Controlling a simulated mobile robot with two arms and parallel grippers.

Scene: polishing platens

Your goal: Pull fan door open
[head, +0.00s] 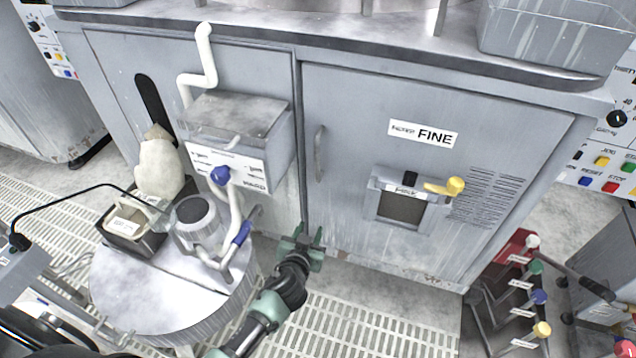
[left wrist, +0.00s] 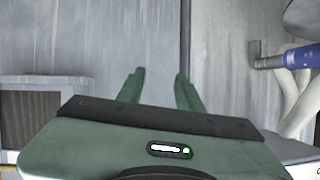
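The grey cabinet door (head: 437,190) labelled FINE is shut, flush with the cabinet front. A vertical metal handle (head: 320,153) stands near its left edge. A small framed window (head: 400,207) and a yellow-knobbed lever (head: 445,187) are on the door. My left gripper (head: 301,236) is low in front of the seam at the door's left edge, below the handle and apart from it. In the left wrist view its two green fingers (left wrist: 158,90) are apart with nothing between them, facing the door panel (left wrist: 95,45) and the seam. My right gripper is not in view.
A round metal drum (head: 150,290) with pipes and a blue-handled valve (head: 242,232) stands left of my left gripper. A grey box (head: 238,130) juts out left of the door. A rack of coloured knobs (head: 515,290) stands at the lower right. Slatted flooring (head: 350,325) lies below the door.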

